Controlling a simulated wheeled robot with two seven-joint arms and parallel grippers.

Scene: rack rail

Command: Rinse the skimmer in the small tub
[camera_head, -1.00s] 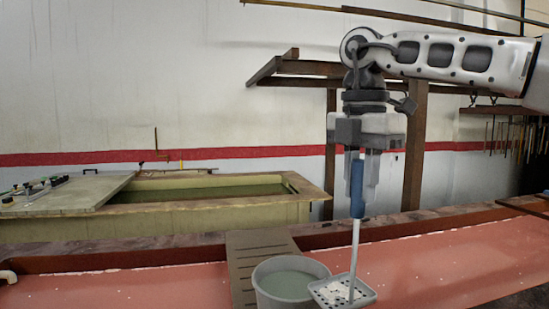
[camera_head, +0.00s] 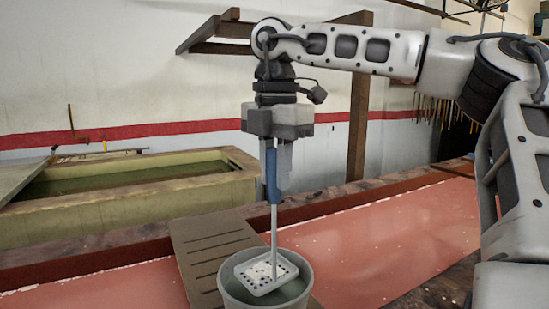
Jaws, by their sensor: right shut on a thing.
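The skimmer has a blue handle (camera_head: 272,178), a thin grey shaft and a square perforated head (camera_head: 266,274) with pale bits on it. My right gripper (camera_head: 279,172) is shut on the handle and holds the skimmer upright, head down. The small tub (camera_head: 233,300) is a round grey bucket with greenish water (camera_head: 290,293), cut off by the bottom edge of the picture. The skimmer head is over the tub's opening, inside the rim outline. I cannot tell whether it touches the water. My left gripper is out of view.
A slotted brown board (camera_head: 205,250) lies beside the tub on the red surface (camera_head: 390,240). A large yellowish tank (camera_head: 130,205) with green liquid stands behind at left. A brown post and beam frame (camera_head: 358,125) stands behind my right arm. The red surface right of the tub is clear.

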